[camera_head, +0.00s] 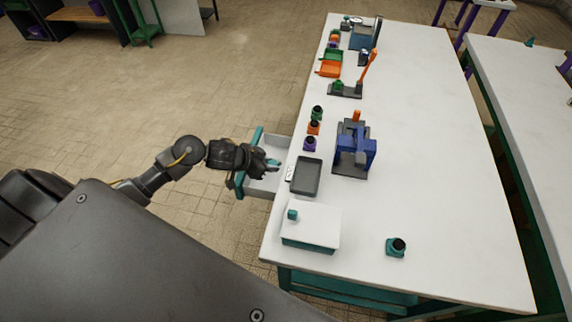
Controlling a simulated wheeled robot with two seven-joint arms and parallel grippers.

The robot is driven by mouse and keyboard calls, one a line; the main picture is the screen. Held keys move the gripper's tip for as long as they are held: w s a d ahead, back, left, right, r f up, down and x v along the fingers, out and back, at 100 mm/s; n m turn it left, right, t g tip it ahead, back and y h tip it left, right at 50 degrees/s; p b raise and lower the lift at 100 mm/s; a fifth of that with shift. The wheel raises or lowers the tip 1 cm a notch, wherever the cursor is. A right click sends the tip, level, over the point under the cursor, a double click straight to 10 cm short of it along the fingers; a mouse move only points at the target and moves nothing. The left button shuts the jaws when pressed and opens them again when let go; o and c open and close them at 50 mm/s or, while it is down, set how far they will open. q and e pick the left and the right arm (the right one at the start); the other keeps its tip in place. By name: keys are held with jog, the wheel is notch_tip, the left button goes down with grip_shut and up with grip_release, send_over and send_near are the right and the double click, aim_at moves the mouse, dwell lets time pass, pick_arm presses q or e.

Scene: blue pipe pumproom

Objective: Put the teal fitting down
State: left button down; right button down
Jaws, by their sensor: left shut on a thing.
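My left gripper (270,168) is over an open drawer (260,185) at the left edge of the white table (420,180). It is shut on a small teal piece (274,161), which looks like the teal fitting; the fingers hide part of it. I cannot tell whether the piece touches the drawer floor. Another teal fitting with a dark round opening (397,246) stands upright on the table, to the right of a white and teal box. My right gripper is not in view.
The box (315,228) stands at the near left of the table. A grey tray (306,177) lies beside the drawer. Green, orange and purple fittings (314,127) stand in a row behind it, left of a blue fixture (354,152). The table's right side is clear.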

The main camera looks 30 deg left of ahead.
aim_at(273, 162)
pick_arm(q)
jog(key=shift+w+d+f, duration=0.4)
jog(key=shift+w, duration=0.3)
jog(key=shift+w+d+f, duration=0.25)
jog(key=shift+w+f, duration=0.05)
jog(key=shift+w, duration=0.1)
jog(key=shift+w+d+f, duration=0.1)
jog(key=shift+w, duration=0.1)
jog(key=b+x, duration=0.1)
jog(key=x, duration=0.2)
jog(key=shift+w+d, duration=0.15)
jog(key=shift+w, duration=0.15)
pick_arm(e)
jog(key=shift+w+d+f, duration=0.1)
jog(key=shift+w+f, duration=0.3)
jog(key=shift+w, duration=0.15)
pick_arm(q)
jog(key=shift+f, duration=0.65)
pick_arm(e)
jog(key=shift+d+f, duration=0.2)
